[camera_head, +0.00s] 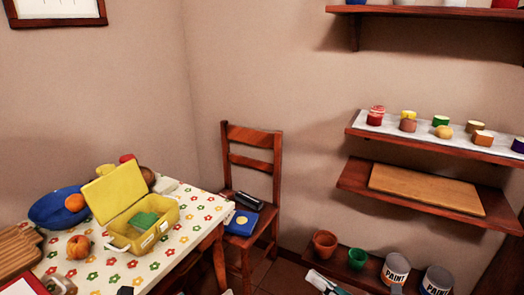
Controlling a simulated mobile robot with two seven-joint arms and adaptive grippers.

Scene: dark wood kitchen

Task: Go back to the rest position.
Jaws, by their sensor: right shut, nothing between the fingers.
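A table with a flowered cloth (185,235) stands at the left. It holds an open yellow box (150,230), a blue bowl (45,213) and a pumpkin (78,247). A wooden chair (252,137) stands behind. Wall shelves (400,190) and paint cans (396,270) are right.

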